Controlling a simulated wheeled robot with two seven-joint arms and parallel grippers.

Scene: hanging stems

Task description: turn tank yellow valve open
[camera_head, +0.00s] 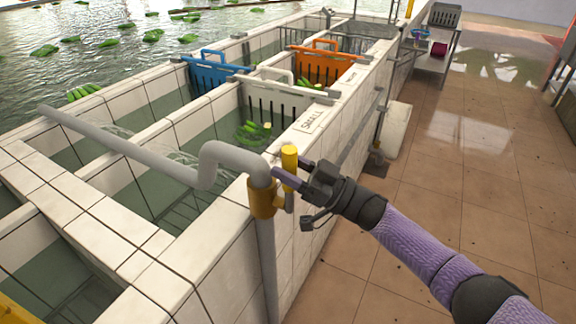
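The yellow valve (263,197) sits on a grey pipe (218,155) at the near corner of the tiled tank (160,262). Its yellow handle (289,158) stands upright on the right side of the valve. My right gripper (287,178) reaches in from the right, with a purple finger across the lower part of the handle. The gripper hides part of the handle, and I cannot tell whether the fingers are closed on it. My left gripper is not in view.
The pipe runs left over the tank, with pale water streaks beneath it. A blue crate wall (209,72) and an orange one (324,66) divide the compartments. Green produce floats in the water. The tiled floor (450,190) on the right is mostly clear. A metal table (432,60) stands farther back.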

